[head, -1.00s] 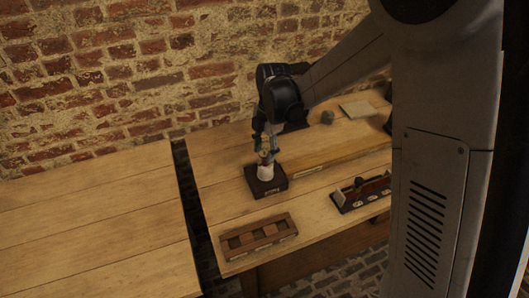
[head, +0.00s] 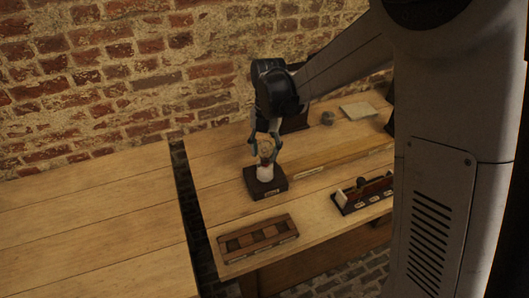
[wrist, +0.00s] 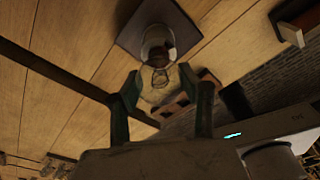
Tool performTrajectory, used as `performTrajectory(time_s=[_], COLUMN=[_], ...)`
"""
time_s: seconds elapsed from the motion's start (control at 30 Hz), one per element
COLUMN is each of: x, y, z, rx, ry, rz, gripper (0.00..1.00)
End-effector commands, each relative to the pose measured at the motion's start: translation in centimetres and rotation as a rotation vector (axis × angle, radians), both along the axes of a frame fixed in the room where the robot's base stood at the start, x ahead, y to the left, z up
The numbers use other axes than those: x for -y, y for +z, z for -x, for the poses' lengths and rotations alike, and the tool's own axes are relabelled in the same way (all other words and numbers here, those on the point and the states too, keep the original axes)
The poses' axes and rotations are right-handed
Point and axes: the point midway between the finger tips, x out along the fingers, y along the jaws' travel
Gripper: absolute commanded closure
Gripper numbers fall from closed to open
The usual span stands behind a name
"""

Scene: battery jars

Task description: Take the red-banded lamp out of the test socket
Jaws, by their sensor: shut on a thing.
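My gripper (head: 266,148) is shut on a clear glass lamp (head: 265,147), upright above the dark block of the test socket (head: 252,186). The lamp has a reddish-brown lower part just above the white socket cup (head: 265,173). I cannot tell whether its base is fully clear of the cup. In the wrist view the fingers (wrist: 158,92) stand on both sides of the glass lamp (wrist: 160,76), with its filament showing. The dark block (wrist: 129,40) lies beyond it. The band's colour is hard to make out.
A slotted wooden tray (head: 258,258) lies at the bench's front left. A dark rack with pale labels (head: 352,207) stands at right. A small round grey thing (head: 327,118) and a pale pad (head: 358,110) lie behind. The left bench (head: 90,225) is bare, across a dark gap.

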Motion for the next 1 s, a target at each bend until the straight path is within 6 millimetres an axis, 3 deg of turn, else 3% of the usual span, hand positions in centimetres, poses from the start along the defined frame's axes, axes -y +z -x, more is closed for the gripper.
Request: performTrajectory(time_s=[0.37,0.73,1.0], x=[0.02,0.11,0.01], y=[-0.01,-0.19,-0.10], z=[0.01,0.00,0.06], rx=[0.000,0.000,-0.001], ry=[0.039,0.421,0.483], rz=[0.000,0.000,0.003], gripper=[0.94,0.94,0.94])
